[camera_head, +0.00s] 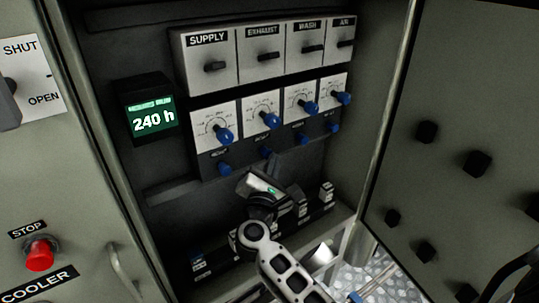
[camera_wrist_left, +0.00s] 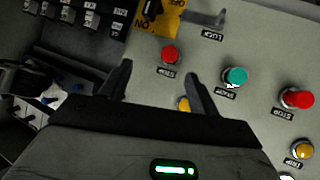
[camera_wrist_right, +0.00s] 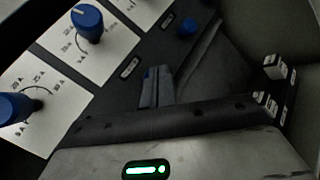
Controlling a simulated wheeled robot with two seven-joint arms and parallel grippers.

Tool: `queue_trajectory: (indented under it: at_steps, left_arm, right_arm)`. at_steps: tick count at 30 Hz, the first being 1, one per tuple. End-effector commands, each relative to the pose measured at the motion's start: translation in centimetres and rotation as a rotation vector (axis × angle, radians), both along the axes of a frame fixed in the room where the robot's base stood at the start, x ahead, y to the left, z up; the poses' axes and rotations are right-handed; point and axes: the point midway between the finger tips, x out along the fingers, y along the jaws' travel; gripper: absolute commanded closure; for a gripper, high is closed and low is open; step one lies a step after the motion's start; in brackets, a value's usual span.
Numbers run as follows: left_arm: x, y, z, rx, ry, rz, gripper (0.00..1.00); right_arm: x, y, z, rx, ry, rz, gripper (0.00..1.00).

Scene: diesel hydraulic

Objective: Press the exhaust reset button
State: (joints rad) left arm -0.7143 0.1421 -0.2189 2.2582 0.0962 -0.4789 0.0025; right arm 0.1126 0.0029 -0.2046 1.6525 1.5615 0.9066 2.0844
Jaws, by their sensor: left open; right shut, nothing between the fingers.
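The exhaust reset button (camera_head: 266,152) is a small blue button below the blue dial (camera_head: 269,121) in the EXHAUST column. My right gripper (camera_head: 274,164) is shut and empty just below that button in the head view, pointing up at the panel. In the right wrist view, its closed fingers (camera_wrist_right: 155,85) end beside a small label; the button there seems hidden behind the tips, and I cannot tell whether they touch it. My left gripper (camera_wrist_left: 160,85) is open and empty, facing another panel; it is not in the head view.
Other blue reset buttons (camera_head: 225,169) sit close on both sides. A lit display (camera_head: 153,121) reads 240 h. An open door (camera_head: 450,120) with dark knobs stands right. A red stop button (camera_wrist_left: 171,54) and a green start button (camera_wrist_left: 236,76) are near my left gripper.

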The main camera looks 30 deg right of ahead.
Motion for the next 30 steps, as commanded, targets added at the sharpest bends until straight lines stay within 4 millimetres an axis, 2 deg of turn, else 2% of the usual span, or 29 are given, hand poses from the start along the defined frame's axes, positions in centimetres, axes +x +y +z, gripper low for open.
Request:
queue_trajectory:
  at_steps: [6,17,30]
  left_arm:
    - [0.0,0.0,0.1,0.000,0.000,0.000,0.39]
    - [0.0,0.0,0.1,0.000,0.000,0.000,0.39]
    - [0.0,0.0,0.3,0.000,0.000,0.000,0.39]
  right_arm:
    - [-1.2,-0.1,0.0,0.001,0.001,0.000,1.00]
    - [-1.4,-0.1,0.0,0.000,0.001,-0.001,1.00]
    - [-5.5,-0.4,-0.1,0.001,0.002,0.000,1.00]
